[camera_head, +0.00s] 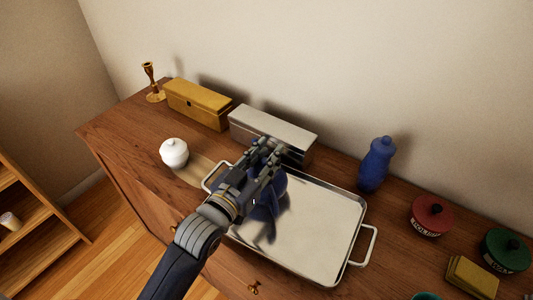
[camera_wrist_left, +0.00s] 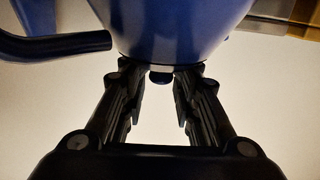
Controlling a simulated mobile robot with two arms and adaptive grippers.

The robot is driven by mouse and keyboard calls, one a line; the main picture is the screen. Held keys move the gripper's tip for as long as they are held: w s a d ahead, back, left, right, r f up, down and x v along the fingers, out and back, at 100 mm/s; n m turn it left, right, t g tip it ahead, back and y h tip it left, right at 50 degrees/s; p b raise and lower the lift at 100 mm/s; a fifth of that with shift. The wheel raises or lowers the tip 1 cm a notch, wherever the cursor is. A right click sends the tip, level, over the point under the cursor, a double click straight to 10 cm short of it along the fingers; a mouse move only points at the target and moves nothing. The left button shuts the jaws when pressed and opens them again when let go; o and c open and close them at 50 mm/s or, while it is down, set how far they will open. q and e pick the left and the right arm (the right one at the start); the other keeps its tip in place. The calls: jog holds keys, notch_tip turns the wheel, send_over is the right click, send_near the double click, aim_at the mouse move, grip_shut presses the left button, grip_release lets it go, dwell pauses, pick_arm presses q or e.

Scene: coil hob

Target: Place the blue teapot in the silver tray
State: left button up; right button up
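The blue teapot (camera_head: 267,205) is at the left part of the silver tray (camera_head: 325,232), inside its rim in the head view; my gripper and forearm hide much of it. I cannot tell for certain whether its base touches the tray. My left gripper (camera_head: 274,150) is over the teapot. In the left wrist view the teapot's round body (camera_wrist_left: 170,30) fills the top middle, with a dark curved part at the left. The left gripper's fingers (camera_wrist_left: 160,95) are apart, with a small blue knob between their tips and gaps visible beside it. My right gripper does not show.
A silver box (camera_head: 272,130) and a gold box (camera_head: 198,103) stand behind the tray. A white lidded pot (camera_head: 174,153) is left of it.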

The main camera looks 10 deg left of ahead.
pick_arm(q)
jog(key=shift+r, duration=0.15)
jog(key=shift+s, duration=0.1)
jog(key=b+v, duration=0.1)
jog(key=v, duration=1)
jog(key=shift+s+a, duration=0.15)
jog(key=shift+s, duration=0.2)
